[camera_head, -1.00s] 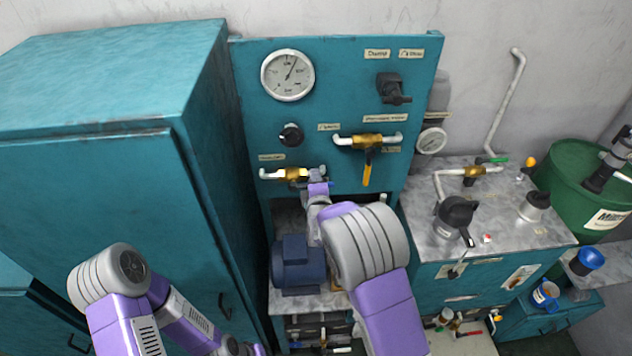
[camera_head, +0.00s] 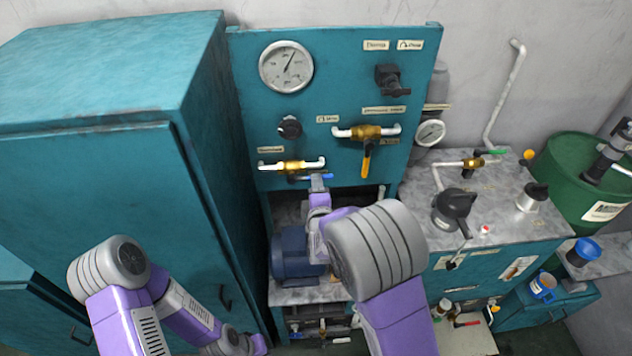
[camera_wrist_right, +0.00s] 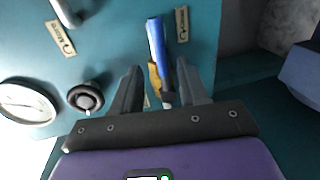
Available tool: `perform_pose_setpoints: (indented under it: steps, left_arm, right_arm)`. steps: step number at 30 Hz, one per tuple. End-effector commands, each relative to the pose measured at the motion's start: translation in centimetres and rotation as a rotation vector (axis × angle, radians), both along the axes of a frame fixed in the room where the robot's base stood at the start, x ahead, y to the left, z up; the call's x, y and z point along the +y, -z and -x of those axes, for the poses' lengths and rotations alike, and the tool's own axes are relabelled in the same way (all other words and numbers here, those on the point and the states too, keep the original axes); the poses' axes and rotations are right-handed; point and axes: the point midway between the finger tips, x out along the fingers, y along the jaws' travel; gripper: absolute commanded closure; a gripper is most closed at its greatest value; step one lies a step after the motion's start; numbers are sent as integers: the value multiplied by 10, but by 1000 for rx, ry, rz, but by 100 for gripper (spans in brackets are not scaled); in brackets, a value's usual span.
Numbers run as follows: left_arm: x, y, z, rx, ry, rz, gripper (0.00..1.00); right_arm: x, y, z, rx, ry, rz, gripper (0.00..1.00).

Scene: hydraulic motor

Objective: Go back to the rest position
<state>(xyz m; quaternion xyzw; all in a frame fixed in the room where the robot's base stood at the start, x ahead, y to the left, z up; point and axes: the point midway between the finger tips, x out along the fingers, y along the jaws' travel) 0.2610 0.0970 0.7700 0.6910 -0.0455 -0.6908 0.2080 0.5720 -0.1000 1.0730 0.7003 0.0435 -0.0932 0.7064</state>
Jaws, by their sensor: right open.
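My right gripper (camera_head: 319,180) is in front of the teal panel (camera_head: 340,80), just below the lower-left brass valve (camera_head: 292,166). In the right wrist view the gripper (camera_wrist_right: 163,85) is open, with its two dark fingers apart. A blue valve handle (camera_wrist_right: 156,42) shows beyond and between the fingertips, and a brass part (camera_wrist_right: 155,78) lies behind it. The gripper holds nothing that I can see. Whether a finger touches the handle I cannot tell. My left arm is folded at the lower left, and its fingers are not visible.
A tall teal cabinet (camera_head: 90,190) stands at the left. A blue motor (camera_head: 292,255) sits under the panel, close to my right forearm. A yellow-handled valve (camera_head: 367,155) is to the right. A grey-topped bench (camera_head: 490,205) and a green barrel (camera_head: 580,175) stand further right.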

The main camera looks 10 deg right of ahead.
Motion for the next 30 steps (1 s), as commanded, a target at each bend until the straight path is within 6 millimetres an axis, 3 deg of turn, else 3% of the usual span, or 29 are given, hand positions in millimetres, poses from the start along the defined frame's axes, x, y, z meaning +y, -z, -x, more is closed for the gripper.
perform_pose_setpoints:
  steps: [15, 18, 20, 23, 26, 30]
  left_arm:
    - [0, 0, 0, 0, 0, 0, 100]
    - [0, 0, 0, 0, 0, 0, 100]
    - [0, 1, 0, 0, 0, 0, 100]
    - [0, 2, 0, 0, 0, 0, 100]
    - [0, 4, 0, 0, 0, 0, 100]
    - [0, 6, 0, 0, 0, 0, 100]
  right_arm:
    - [0, 0, 2, 1, 1, 0, 57]
    - [-3, 10, 4, 25, 7, -25, 57]
    - [-8, 28, 8, 69, 20, -71, 57]
    - [-20, 78, 24, 196, 68, -218, 57]
    - [-33, 144, 56, 377, 167, -438, 57]
    - [-41, 228, 122, 641, 393, -786, 57]
